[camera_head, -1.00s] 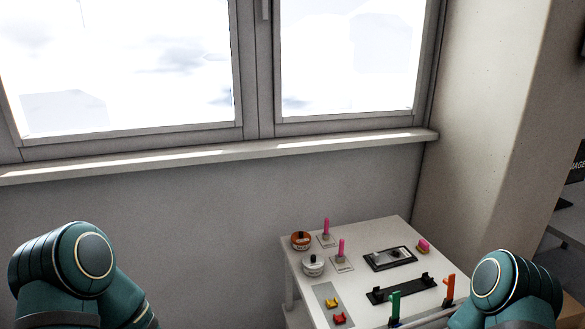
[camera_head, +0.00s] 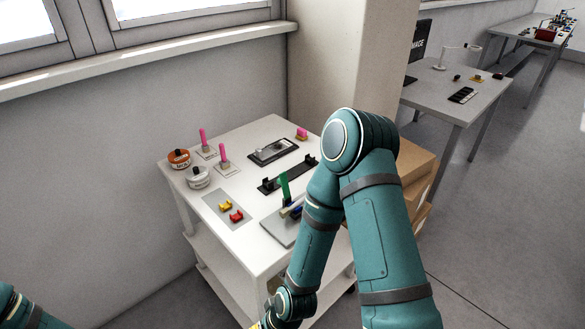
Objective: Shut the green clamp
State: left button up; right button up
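The green clamp (camera_head: 284,186) stands on the front right part of a white table (camera_head: 250,141), its green handle pointing up. Its base is partly hidden behind my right arm. My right arm crosses in front of the table's right side, with its wrist low at the bottom of the view. Its gripper fingers are not visible. Only a bit of my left arm shows at the bottom left corner, and its gripper is out of view.
On the table are an orange-lidded pot (camera_head: 179,159), a white pot (camera_head: 198,178), pink-handled clamps (camera_head: 204,138), a black tray (camera_head: 272,151), a black holder (camera_head: 288,176) and yellow and red pieces (camera_head: 225,205). Cardboard boxes (camera_head: 416,165) stand right of the table. A window wall lies behind.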

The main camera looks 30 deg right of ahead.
aim_at(283, 181)
jog(key=z, duration=1.15)
jog(key=j, duration=0.4)
jog(key=i+z, duration=0.05)
